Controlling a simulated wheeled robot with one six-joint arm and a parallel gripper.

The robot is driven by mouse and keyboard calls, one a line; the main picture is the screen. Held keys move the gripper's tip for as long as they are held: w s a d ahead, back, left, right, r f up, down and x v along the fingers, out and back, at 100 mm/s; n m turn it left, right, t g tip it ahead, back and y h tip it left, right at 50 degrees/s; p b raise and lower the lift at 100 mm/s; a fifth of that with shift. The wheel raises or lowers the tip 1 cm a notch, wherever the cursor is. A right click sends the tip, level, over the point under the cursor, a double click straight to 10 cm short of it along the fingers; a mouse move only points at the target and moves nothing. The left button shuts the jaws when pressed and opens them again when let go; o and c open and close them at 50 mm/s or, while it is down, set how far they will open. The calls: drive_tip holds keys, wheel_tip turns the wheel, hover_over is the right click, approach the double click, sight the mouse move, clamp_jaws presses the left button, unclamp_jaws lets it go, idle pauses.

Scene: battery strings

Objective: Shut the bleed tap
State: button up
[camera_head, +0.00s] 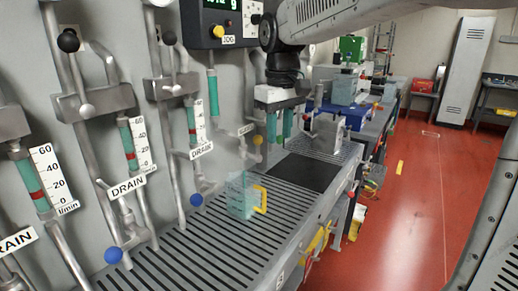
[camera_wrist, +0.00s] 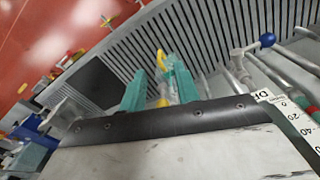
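No tap in view is labelled as a bleed tap, so I cannot tell for sure which one it is. In the head view, small taps with blue knobs (camera_head: 196,200), (camera_head: 113,255) stand under the DRAIN labels. A yellow knob (camera_head: 258,140) sits by the wall panel, just left of my gripper (camera_head: 279,128) in the picture. My gripper hangs above the slatted bench, its two green fingers apart with nothing seen held. The wrist view shows the same fingers (camera_wrist: 158,90) spread, and a blue-knobbed tap (camera_wrist: 267,40) to their right.
A clear jug with a yellow handle (camera_head: 261,199) stands on the slatted bench (camera_head: 215,240). Flow gauges (camera_head: 40,180) and pipes line the wall at left. A control box (camera_head: 222,22) hangs above. A dark mat (camera_head: 300,172) lies beyond the jug. Red floor is open at right.

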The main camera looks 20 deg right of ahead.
drive_tip(key=n, duration=0.1)
hover_over(258, 155)
drive_tip(key=shift+s+f, duration=0.1)
drive_tip(key=shift+f, duration=0.85)
drive_tip(key=shift+w+f, duration=0.2)
drive_tip(key=shift+w, duration=0.1)
wheel_tip(258, 155, down, 8)
drive_tip(key=shift+d+r, duration=0.1)
drive_tip(key=shift+r, duration=0.15)
clamp_jaws()
